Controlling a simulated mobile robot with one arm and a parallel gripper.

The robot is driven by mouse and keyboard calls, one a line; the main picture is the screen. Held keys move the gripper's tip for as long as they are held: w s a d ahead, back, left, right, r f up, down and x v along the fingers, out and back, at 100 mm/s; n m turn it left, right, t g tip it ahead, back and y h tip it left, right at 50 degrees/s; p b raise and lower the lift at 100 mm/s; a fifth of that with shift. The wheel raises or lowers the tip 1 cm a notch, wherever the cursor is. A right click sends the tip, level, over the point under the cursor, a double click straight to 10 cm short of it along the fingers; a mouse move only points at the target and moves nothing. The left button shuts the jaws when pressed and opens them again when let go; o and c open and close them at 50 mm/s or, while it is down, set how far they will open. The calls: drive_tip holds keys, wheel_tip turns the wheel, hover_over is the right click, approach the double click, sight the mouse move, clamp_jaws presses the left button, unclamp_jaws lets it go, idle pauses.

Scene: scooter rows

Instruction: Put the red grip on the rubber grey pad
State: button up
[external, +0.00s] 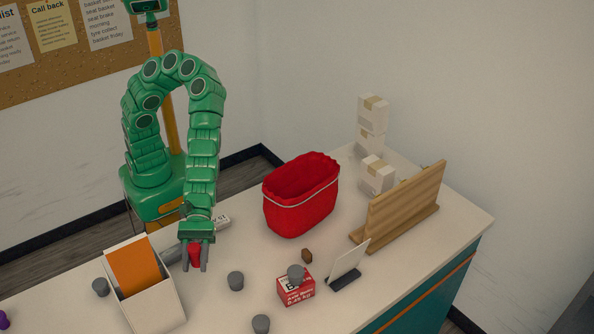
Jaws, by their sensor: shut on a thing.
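My gripper (194,266) points down over the left part of the white counter. It is shut on the red grip (195,253), which shows between its two grey fingers. I cannot tell whether the red grip touches the surface below. A grey piece (171,256), which looks like the rubber grey pad, lies just left of my gripper. It is partly hidden by the white box and my gripper, so its full shape is unclear.
The white box (165,310) with an orange panel stands close at front left. Grey stubs (236,281) stand around, one on a small red box (295,290). A red basket (290,215), a wooden stand (400,208) and white cartons (372,142) are to the right.

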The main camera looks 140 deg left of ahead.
drive_tip(key=w+a+r+n+t+y, duration=0.1)
drive_tip(key=w+a+r+n+y, duration=0.15)
drive_tip(key=a+r, duration=0.3)
drive_tip(key=m+g+h, duration=0.8)
drive_tip(key=m+g, duration=0.1)
drive_tip(key=m, duration=0.2)
hover_over(164, 257)
wheel_tip(164, 257, down, 5)
wheel_tip(164, 257, down, 3)
drive_tip(key=shift+s+f+n, duration=0.1)
drive_tip(key=shift+f+n, duration=0.05)
drive_tip(key=shift+n, duration=0.1)
drive_tip(key=shift+f, duration=2.4)
drive_tip(key=shift+f, duration=0.15)
